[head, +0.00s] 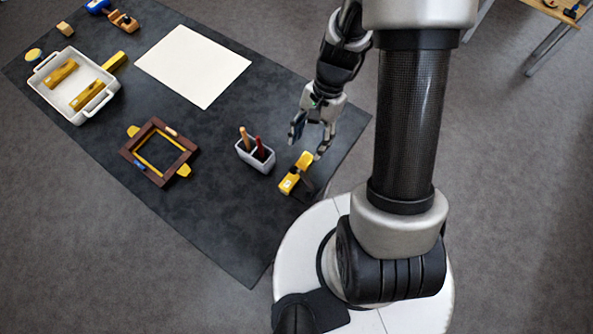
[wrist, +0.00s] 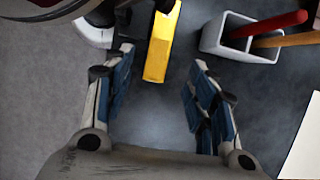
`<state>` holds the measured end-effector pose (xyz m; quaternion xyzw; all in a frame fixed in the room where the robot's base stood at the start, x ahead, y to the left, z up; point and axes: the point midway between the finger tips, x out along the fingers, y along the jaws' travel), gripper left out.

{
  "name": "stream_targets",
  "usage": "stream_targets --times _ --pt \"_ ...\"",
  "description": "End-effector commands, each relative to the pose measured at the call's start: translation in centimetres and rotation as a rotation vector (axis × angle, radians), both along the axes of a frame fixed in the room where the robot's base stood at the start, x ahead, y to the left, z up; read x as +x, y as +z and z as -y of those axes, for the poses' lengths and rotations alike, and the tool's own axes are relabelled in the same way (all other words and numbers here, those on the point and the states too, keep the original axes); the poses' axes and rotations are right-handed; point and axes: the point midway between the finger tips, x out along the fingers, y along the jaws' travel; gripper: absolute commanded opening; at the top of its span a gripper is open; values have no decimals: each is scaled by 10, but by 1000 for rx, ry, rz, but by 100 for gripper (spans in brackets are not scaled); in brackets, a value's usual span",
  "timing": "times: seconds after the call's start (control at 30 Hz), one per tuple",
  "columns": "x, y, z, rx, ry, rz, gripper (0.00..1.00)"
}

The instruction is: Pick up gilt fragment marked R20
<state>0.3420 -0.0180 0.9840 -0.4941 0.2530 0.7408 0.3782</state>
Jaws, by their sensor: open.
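A gilt fragment (head: 302,163) lies near the table's right end, just below my gripper (head: 309,139) in the head view. It has a small pale mark at its lower end, too small to read. In the wrist view the gilt fragment (wrist: 162,45) lies beyond and between my fingertips (wrist: 160,75). My gripper is open and empty, apart from the fragment. Two more gilt fragments (head: 62,73) (head: 87,95) lie in a white tray (head: 72,117), and another (head: 115,61) is at its right edge. I cannot read R20 on any of them.
A grey holder (head: 255,155) with brush-like handles stands close left of the fragment; it also shows in the wrist view (wrist: 236,45). A brown frame (head: 160,152) with yellow pieces lies farther left. A white sheet (head: 193,66) lies at the back. Dark table is bare between them.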

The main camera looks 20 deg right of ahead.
Motion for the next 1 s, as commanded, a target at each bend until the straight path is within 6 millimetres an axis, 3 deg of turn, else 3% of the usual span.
stream_targets --times 0.1,0.47,0.73,1.0 --pt "-6 -23 -7 0 1 -2 52" --pt "-12 -46 -16 -1 0 -1 52" --pt "-23 -82 -29 0 1 0 52" --pt "-24 -83 -30 -1 1 1 52"
